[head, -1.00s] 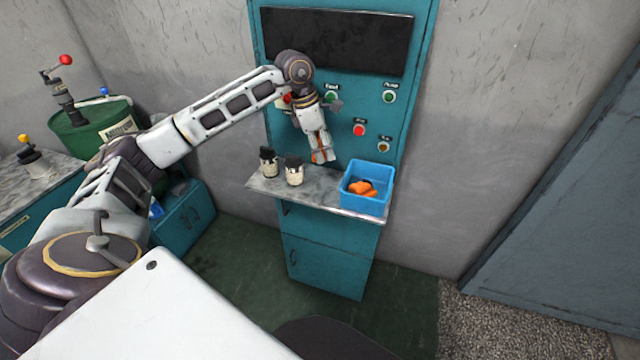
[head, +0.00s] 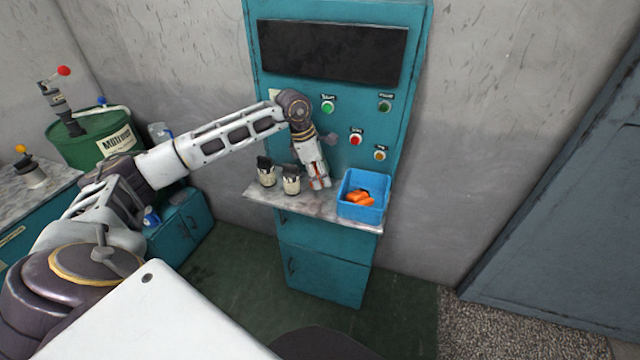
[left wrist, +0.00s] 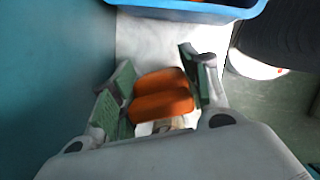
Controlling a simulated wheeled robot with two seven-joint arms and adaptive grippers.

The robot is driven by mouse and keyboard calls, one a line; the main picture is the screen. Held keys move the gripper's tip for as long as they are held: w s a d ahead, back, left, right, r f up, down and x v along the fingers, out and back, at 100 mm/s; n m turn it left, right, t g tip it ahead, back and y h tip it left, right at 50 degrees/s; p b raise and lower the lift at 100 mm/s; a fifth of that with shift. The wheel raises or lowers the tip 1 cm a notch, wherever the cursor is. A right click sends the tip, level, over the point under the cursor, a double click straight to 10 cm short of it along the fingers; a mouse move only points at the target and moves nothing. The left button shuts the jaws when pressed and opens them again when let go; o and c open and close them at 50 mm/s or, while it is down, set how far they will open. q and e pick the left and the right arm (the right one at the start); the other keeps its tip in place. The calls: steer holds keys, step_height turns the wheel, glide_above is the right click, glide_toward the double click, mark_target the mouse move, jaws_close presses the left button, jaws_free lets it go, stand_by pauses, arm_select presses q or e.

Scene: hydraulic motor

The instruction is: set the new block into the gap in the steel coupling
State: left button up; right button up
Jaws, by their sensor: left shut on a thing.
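My left gripper (head: 319,182) is shut on an orange block, low over the shelf between the dark-topped parts and the blue bin. In the left wrist view the orange block (left wrist: 162,96) shows as two rounded lobes between the green finger pads. Two short pale parts with dark tops, which look like the coupling halves, stand upright and apart on the shelf: a left one (head: 266,172) and a right one (head: 291,181). The gripper is just right of the right one. Their gaps are too small to make out. My right gripper is not in view.
The blue bin (head: 345,209) stands at the shelf's right end with orange pieces in it; its edge shows in the left wrist view (left wrist: 190,13). The marble-like shelf (head: 325,215) is narrow. Behind it rises a teal cabinet panel (head: 330,125) with several buttons.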

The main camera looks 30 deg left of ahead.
arm_select(q)
steer(key=shift+f, duration=0.1)
steer(key=shift+f, duration=1.75)
steer(key=shift+f, duration=0.15)
steer(key=o, duration=0.9)
steer(key=shift+o, duration=1.2)
